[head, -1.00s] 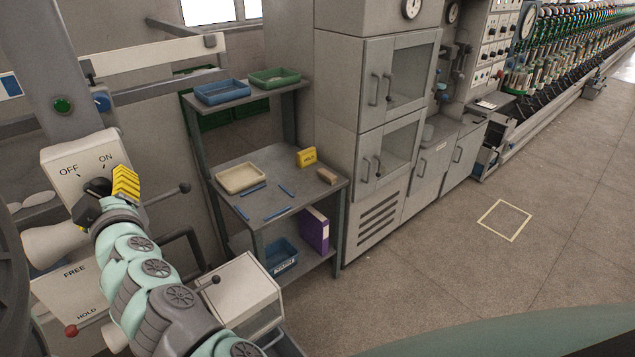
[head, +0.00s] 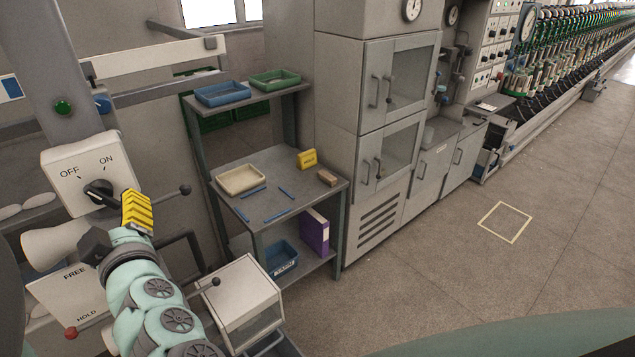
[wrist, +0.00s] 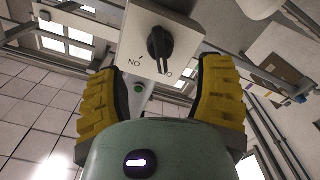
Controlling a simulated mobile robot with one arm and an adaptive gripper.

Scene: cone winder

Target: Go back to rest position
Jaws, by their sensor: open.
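A white switch box (head: 72,165) marked OFF and ON carries a black rotary knob (head: 98,192) at the left of the head view. My gripper (head: 117,226) is in front of and below the knob, with ribbed yellow finger pads. In the wrist view the pads of my gripper (wrist: 160,95) stand wide apart with nothing between them. The black knob (wrist: 160,45) shows beyond the fingertips, apart from them. I cannot tell for sure which mark the knob points at.
Near my arm are a lever with a dark ball end (head: 185,189), a FREE/HOLD panel (head: 62,295) and a white box (head: 240,300). A grey shelf rack (head: 290,165) with trays stands to the right, beside cabinets (head: 385,120). The floor at right is clear.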

